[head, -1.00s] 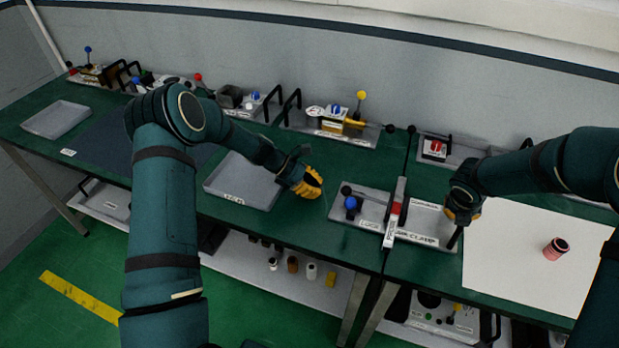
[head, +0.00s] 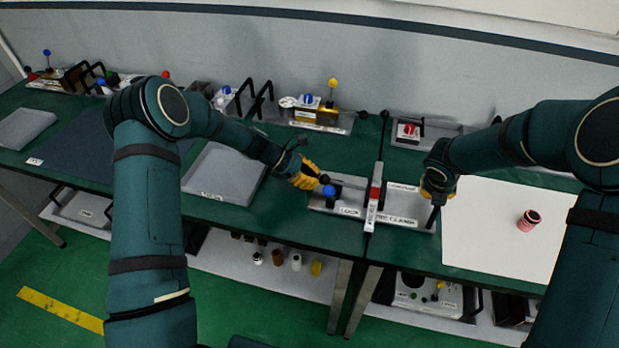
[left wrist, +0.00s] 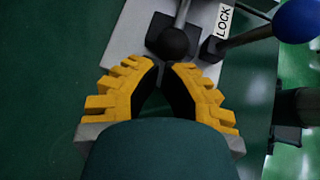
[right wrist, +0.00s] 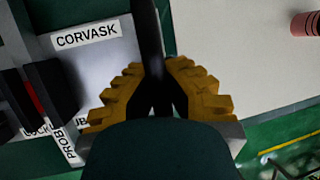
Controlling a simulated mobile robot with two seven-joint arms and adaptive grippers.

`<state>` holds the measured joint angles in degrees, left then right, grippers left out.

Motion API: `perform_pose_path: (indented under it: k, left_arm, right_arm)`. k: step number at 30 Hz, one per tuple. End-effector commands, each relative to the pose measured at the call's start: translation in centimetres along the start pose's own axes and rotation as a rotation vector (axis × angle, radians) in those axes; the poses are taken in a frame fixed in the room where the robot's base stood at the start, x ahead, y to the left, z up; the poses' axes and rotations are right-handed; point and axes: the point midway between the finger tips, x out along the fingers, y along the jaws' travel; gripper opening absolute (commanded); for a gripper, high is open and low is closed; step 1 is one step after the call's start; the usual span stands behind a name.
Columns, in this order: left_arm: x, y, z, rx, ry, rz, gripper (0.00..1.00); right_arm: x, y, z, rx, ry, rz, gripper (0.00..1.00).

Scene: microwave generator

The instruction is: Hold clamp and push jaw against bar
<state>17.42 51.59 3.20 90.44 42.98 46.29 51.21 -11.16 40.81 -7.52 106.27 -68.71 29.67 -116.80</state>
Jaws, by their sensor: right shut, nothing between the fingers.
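The clamp (head: 405,212) is a grey metal plate fixture on the green bench, with a red and white upright part (head: 374,196) across its middle. On its left are a LOCK label, a lever with a blue ball (head: 329,190) and a lever with a black ball (left wrist: 173,43). The jaw's contact is hidden.
A white sheet (head: 490,240) with a red cylinder (head: 528,220) lies right of the clamp. A grey tray (head: 225,178) lies to the left. Fixtures with knobs, including a yellow one (head: 330,112), line the wall behind.

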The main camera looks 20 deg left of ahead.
Motion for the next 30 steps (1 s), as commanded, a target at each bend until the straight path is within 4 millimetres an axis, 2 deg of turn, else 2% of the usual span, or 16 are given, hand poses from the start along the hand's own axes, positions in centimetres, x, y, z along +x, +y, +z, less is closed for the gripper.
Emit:
perform_pose_path:
  k: [8,14,16,24,30]
  left_arm:
    - [-0.2,0.0,-0.2,-0.001,-0.001,0.0,0.0]
    - [-1.9,0.1,-2.5,-0.003,0.001,0.002,0.0]
    - [-3.0,0.1,-3.4,-0.001,0.0,0.002,0.0]
    - [-8.9,0.1,-3.1,0.001,0.001,0.003,0.0]
    - [-11.6,0.1,-3.1,0.0,0.001,0.002,0.0]
  right_arm:
    - [-0.1,0.2,0.1,-0.002,-0.003,0.003,0.0]
    - [-0.1,0.1,0.1,-0.002,-0.002,0.003,0.0]
    - [-0.1,0.1,0.1,-0.002,-0.002,0.002,0.0]
    - [-0.1,0.1,0.1,-0.001,-0.002,0.002,0.0]
    - [-0.1,0.1,0.1,-0.001,-0.002,0.001,0.0]
